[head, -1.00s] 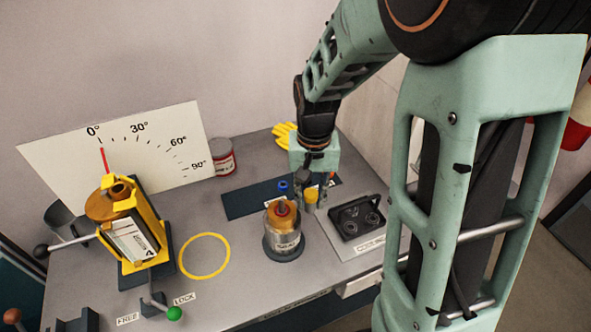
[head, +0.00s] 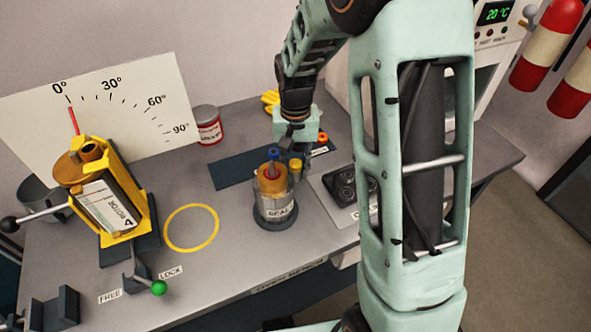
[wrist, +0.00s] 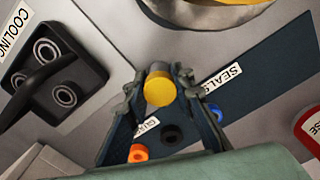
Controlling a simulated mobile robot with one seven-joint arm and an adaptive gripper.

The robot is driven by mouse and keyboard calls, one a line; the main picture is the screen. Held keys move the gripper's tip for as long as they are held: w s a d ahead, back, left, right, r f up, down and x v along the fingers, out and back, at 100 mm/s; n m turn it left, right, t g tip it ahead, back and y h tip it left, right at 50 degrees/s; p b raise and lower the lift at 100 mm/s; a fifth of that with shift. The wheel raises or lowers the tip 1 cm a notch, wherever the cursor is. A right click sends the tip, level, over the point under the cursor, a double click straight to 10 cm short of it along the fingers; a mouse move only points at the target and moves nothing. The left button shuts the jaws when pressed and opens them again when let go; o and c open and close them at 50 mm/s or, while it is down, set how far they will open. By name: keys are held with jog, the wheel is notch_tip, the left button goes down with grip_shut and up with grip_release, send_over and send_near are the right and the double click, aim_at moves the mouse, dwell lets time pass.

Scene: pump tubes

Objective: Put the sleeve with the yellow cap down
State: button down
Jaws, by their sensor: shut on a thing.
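The sleeve is a short grey cylinder with a yellow cap (wrist: 159,92), between my fingertips in the wrist view. My gripper (wrist: 159,78) is shut on it. In the head view the yellow cap (head: 295,164) shows below my gripper (head: 298,160), just right of and behind the metal pot (head: 275,207) with its brown top. A dark mat (wrist: 262,75) with SEALS and GUIDES labels lies below the gripper in the wrist view. The height of the sleeve over the surface is hard to tell.
An orange ring (wrist: 138,153) and black rings (wrist: 172,134) lie on the mat. A black socket block (wrist: 58,72) is on the left in the wrist view. A yellow ring outline (head: 191,227) and yellow tilting holder (head: 110,195) are left of the pot.

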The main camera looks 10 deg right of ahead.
jog(key=shift+f, duration=0.2)
jog(key=c, duration=1.7)
grip_release()
jog(key=shift+r, duration=0.1)
jog(key=shift+o, duration=0.2)
